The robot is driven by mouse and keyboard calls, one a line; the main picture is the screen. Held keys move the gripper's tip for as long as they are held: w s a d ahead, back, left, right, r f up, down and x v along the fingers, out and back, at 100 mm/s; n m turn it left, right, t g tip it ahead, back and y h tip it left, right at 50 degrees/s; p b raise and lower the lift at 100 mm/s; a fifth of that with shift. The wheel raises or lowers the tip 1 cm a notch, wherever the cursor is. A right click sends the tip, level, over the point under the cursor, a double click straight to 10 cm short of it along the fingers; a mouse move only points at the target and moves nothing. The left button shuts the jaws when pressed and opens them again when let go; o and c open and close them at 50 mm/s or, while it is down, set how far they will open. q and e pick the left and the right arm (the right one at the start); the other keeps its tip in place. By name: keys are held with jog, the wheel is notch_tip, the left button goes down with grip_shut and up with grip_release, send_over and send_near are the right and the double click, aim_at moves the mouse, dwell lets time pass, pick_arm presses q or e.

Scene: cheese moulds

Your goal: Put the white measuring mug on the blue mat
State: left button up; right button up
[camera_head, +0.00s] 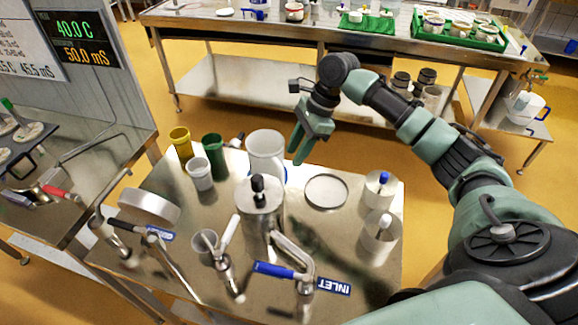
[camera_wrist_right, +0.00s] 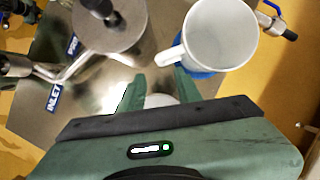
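The white measuring mug (camera_head: 266,147) stands upright near the far edge of the steel table, behind the lidded steel vessel. In the right wrist view the mug (camera_wrist_right: 222,36) is seen from above, empty, with its handle towards the lower left. A blue mat (camera_head: 286,174) shows as a sliver at the mug's base, and as a blue rim under it in the wrist view (camera_wrist_right: 202,73). The mug appears to rest on it. My right gripper (camera_head: 303,158) is just right of the mug, apart from it, with fingers spread and nothing held. My left gripper is not in view.
The lidded steel vessel (camera_head: 259,208) stands in front of the mug. A yellow cup (camera_head: 181,143), a green cup (camera_head: 213,156) and a small white cup (camera_head: 200,174) stand left. A round steel dish (camera_head: 326,191) lies right. Pipes and valves crowd the front.

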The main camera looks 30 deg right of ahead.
jog(key=shift+v, duration=1.2)
